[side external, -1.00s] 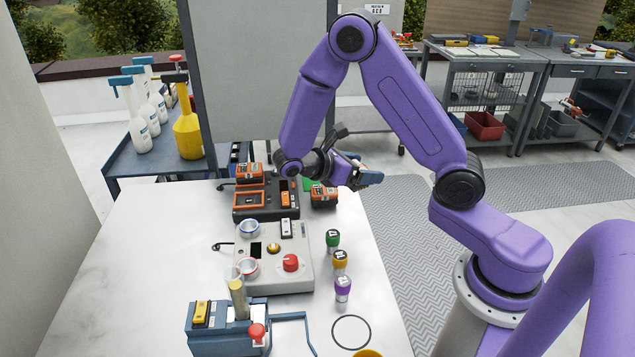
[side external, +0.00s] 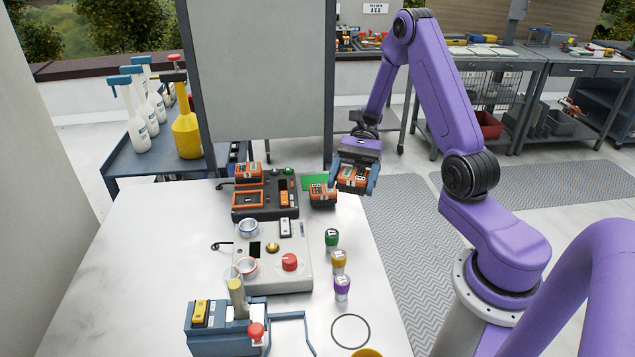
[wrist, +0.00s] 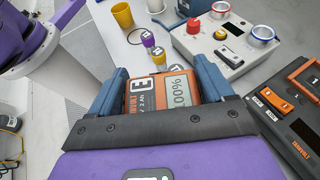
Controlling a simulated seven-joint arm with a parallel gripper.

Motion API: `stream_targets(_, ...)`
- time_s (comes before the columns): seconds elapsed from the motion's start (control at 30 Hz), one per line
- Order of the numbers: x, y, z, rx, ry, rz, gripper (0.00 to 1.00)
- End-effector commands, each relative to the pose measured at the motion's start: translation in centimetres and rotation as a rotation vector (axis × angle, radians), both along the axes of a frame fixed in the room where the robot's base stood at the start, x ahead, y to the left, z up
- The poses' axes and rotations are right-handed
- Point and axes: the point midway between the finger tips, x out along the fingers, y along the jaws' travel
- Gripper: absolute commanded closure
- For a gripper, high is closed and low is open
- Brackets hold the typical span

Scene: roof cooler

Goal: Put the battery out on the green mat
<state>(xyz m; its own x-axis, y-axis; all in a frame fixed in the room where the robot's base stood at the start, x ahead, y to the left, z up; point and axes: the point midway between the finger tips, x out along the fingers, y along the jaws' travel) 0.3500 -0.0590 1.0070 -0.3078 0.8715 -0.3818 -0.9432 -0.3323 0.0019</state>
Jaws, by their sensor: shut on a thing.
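My gripper (side external: 354,181) is shut on an orange and black battery (side external: 352,177) and holds it in the air beyond the table's right edge. In the wrist view the held battery (wrist: 160,92) sits between both blue fingers, its display reading 100%. The green mat (side external: 314,181) lies at the table's far right corner, left of my gripper in the side view and partly hidden. A second battery (side external: 321,196) rests on the table just in front of the mat. Another battery (side external: 248,172) is at the back of the dark charger (side external: 262,211).
A grey box (side external: 285,265) with a red knob and two ring-topped cups stands in front of the charger. Several coloured-cap bottles (side external: 332,238) stand right of it. A grey panel (side external: 262,75) rises behind the table. A blue device (side external: 222,330) sits at the front.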

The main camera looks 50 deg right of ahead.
Motion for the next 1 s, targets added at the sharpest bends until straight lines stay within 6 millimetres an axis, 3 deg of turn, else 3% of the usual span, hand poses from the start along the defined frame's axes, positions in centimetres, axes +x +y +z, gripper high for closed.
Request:
stream_targets(0.2, 4.8, -3.5, 1.5, -0.001, -0.002, -0.460, 0.72)
stream_targets(0.4, 7.1, -6.4, 2.4, 0.000, -0.003, -0.688, 0.72)
stream_targets(0.57, 8.4, -7.4, 2.1, 0.000, -0.002, -0.737, 0.72)
stream_targets(1.0, 15.5, -9.4, -1.3, -0.001, -0.002, -0.733, 0.72)
